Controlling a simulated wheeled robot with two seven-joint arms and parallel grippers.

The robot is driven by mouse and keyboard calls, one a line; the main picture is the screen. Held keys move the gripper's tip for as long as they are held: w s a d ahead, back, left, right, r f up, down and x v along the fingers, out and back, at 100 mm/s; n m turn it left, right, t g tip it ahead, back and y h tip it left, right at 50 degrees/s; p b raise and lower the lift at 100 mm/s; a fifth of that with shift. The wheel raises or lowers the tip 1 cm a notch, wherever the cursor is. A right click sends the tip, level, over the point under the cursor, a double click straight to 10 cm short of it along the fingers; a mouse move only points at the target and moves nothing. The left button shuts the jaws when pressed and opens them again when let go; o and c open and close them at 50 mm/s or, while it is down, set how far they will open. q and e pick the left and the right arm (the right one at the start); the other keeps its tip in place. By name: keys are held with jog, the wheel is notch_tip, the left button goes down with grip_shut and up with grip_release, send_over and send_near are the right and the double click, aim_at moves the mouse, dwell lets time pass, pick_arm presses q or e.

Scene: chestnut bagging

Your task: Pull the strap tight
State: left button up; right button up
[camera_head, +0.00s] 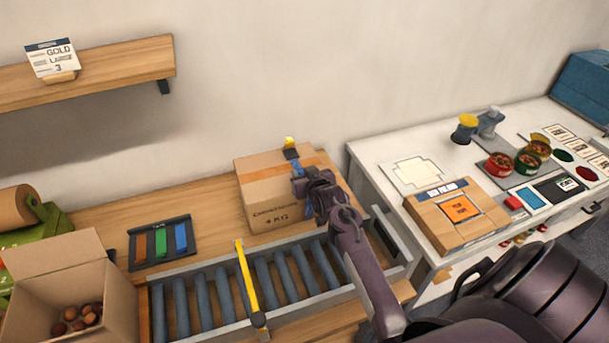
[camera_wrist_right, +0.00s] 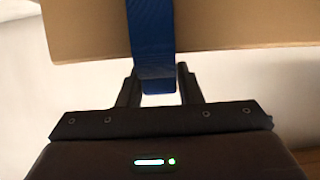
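A closed cardboard box (camera_head: 257,192) marked 4 KG stands at the back of the roller conveyor. A blue strap (camera_head: 296,165) shows on its top, near a dark buckle (camera_head: 291,154) with a yellow piece on it. My right gripper (camera_head: 303,183) is at the box's right side and hides part of the strap. In the right wrist view, the blue strap (camera_wrist_right: 151,35) hangs down across the cardboard. Its lower end lies between the two close-set fingers, which appear to touch its edges. My left gripper is not in view.
A yellow bar (camera_head: 246,278) crosses the roller conveyor (camera_head: 215,300). An open box (camera_head: 60,270) of chestnuts stands at left, by a rack of coloured strips (camera_head: 160,243). The white table (camera_head: 385,190) at right holds a wooden box, bowls and a scale.

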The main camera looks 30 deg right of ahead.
jog(key=o, duration=0.4)
jog(key=shift+c, duration=0.2)
jog(key=shift+s+a, duration=0.1)
jog(key=shift+s, duration=0.25)
jog(key=shift+s+a+r, duration=0.1)
jog(key=shift+s, duration=0.2)
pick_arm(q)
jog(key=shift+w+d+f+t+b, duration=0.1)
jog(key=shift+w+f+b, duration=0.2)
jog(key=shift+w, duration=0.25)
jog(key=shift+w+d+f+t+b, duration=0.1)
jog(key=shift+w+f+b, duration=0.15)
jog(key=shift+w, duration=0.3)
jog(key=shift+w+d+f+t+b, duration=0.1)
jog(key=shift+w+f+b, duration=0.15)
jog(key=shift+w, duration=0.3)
pick_arm(e)
jog(key=v, duration=0.6)
jog(key=shift+s+r, duration=0.3)
jog(key=shift+r, duration=0.05)
jog(key=shift+a, duration=0.1)
